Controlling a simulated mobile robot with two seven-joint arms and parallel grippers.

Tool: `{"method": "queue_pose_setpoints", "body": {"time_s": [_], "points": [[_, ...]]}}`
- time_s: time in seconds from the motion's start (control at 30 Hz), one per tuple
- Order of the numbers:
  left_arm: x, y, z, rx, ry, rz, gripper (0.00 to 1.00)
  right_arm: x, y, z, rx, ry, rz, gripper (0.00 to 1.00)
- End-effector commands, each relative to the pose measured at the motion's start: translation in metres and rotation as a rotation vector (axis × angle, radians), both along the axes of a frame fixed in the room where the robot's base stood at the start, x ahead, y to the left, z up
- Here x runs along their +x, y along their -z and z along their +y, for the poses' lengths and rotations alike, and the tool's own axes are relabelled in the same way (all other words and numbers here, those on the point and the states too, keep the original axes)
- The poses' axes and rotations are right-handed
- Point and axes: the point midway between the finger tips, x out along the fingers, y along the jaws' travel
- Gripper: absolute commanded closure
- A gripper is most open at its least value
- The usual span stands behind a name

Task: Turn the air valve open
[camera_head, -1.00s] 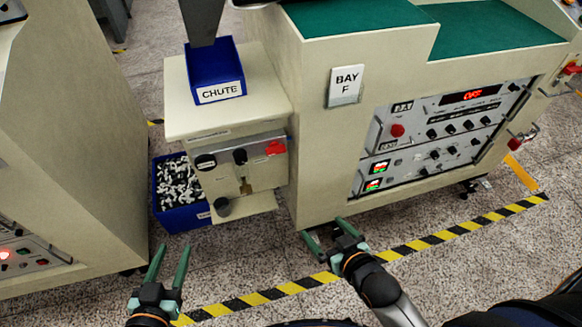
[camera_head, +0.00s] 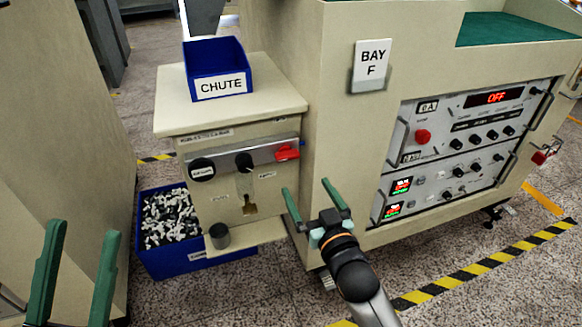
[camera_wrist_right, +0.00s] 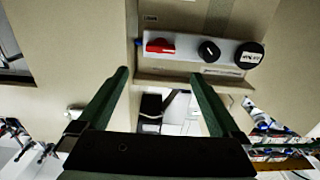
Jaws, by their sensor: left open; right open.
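The air valve appears to be the red handle (camera_head: 287,152) at the right end of a grey strip on the cream unit under the chute. It lies roughly level. In the right wrist view the red handle (camera_wrist_right: 160,46) is beyond the fingertips, towards the top. My right gripper (camera_head: 308,187) is open and empty, below and slightly right of the handle in the head view, apart from it. It also shows in the right wrist view (camera_wrist_right: 160,75). My left gripper (camera_head: 82,228) is open and empty at the lower left, far from the valve.
A black knob (camera_head: 244,161) and a round black labelled part (camera_head: 202,169) share the strip. A blue CHUTE bin (camera_head: 217,73) sits on top. A blue crate (camera_head: 143,242) of small parts stands on the floor. The BAY F cabinet (camera_head: 340,150) rises right of the valve.

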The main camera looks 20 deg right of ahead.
Motion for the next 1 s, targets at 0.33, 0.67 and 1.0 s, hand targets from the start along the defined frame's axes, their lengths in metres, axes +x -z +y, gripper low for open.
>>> {"method": "queue_pose_setpoints", "body": {"time_s": [0.33, 0.67, 1.0], "points": [[0.001, 0.020, -0.001, -0.012, 0.017, 0.019, 0.50, 0.056, 0.002, 0.002, -0.001, -0.001, -0.001, 0.00], [0.002, 0.036, -0.003, -0.013, 0.026, 0.031, 0.50, 0.103, 0.002, 0.004, -0.001, -0.001, 0.002, 0.00], [0.002, 0.040, -0.004, -0.005, 0.023, 0.031, 0.50, 0.115, 0.000, 0.004, 0.000, -0.001, 0.003, 0.00]]}}
